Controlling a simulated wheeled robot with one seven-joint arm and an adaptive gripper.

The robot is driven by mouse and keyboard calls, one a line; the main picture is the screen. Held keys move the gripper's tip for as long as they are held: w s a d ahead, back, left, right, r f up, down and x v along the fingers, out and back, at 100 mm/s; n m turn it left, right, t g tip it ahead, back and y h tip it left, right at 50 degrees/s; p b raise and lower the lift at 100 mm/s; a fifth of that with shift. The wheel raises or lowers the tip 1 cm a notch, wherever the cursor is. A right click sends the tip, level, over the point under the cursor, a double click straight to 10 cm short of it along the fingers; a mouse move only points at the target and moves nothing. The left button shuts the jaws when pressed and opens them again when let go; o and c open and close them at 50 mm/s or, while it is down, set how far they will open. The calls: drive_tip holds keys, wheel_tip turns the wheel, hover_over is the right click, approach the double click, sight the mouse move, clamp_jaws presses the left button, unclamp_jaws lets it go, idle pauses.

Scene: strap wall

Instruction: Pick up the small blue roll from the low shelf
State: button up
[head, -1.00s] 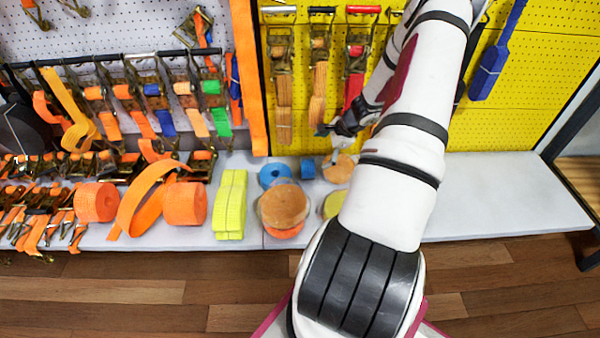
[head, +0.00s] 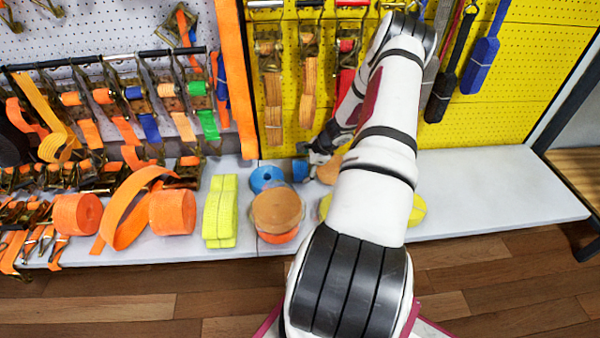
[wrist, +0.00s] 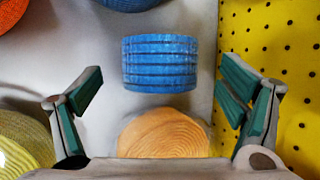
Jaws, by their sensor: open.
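The small blue roll (wrist: 160,63) stands on the low shelf (wrist: 190,105), between and beyond the fingertips in the wrist view. In the head view the small blue roll (head: 300,170) shows just left of my gripper (head: 312,155), near the foot of the yellow board. My gripper (wrist: 158,95) is open and empty, with one green-padded finger on each side of the roll in the picture. I see no contact between the fingers and the roll. A tan roll (wrist: 163,138) sits on the near side of the blue roll, between the fingers.
A larger blue roll (head: 267,179) and a tan roll on an orange one (head: 277,209) lie left of my gripper. A yellow roll (wrist: 20,145) is by the left finger. The yellow pegboard (wrist: 270,45) rises close to the right finger. The shelf's right part (head: 490,195) is clear.

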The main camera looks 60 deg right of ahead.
sight(301, 169)
drive_tip(key=b+x, duration=0.1)
drive_tip(key=x, duration=0.3)
drive_tip(key=shift+d+f+b, duration=0.15)
drive_tip(key=shift+f+b, duration=0.05)
drive_tip(key=shift+b, duration=0.15)
drive_tip(key=shift+r, duration=0.1)
drive_tip(key=c, duration=1.3)
drive_tip(key=shift+c, duration=0.2)
